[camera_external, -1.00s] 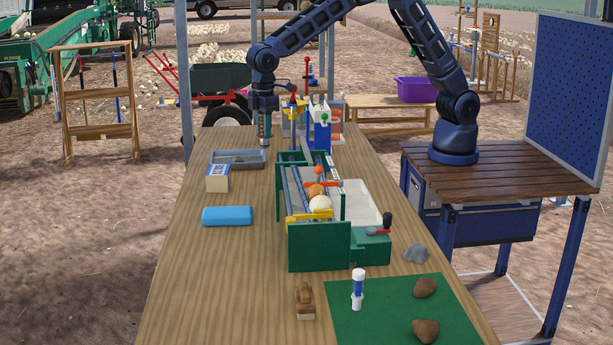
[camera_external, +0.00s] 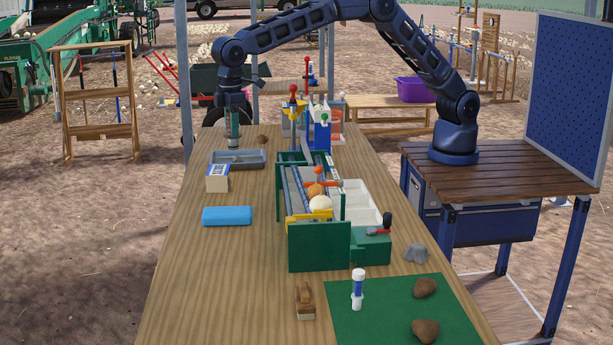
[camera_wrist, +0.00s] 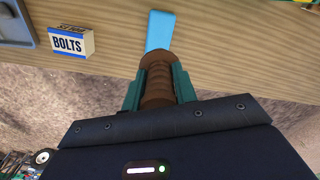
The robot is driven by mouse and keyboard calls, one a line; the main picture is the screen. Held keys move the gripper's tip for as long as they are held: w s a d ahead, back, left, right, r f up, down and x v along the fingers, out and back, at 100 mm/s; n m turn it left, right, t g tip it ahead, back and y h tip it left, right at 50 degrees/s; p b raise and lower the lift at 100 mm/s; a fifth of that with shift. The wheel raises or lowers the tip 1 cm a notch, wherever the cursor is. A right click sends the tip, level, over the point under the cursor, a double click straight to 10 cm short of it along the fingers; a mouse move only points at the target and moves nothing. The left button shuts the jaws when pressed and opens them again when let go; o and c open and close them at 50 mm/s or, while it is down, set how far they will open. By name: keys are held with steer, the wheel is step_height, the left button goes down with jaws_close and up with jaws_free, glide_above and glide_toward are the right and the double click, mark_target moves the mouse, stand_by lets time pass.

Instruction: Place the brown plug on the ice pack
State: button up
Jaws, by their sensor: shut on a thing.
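My gripper (camera_external: 232,141) is above the back left part of the table, near the grey tray. In the wrist view its green fingers (camera_wrist: 158,86) are shut on the brown plug (camera_wrist: 157,88), a ribbed brown piece. In the external view the plug is too small to make out clearly between the fingers. The ice pack (camera_external: 227,216) is a flat light-blue block lying on the left side of the table, with nothing on it. It also shows in the wrist view (camera_wrist: 159,29), beyond the plug and partly hidden by it.
A bolts box (camera_external: 217,179) and a grey tray (camera_external: 259,165) stand between my gripper and the ice pack. The green elevator machine (camera_external: 319,247) is to the right. A small brown lump (camera_external: 262,139) lies at the back.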

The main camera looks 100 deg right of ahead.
mark_target(233, 148)
step_height(233, 148, down, 19)
steer(key=shift+r, duration=0.1)
stand_by(0.5)
steer(key=o, duration=1)
steer(key=shift+o, duration=0.2)
step_height(233, 148, up, 12)
steer(key=shift+d+r, duration=0.1)
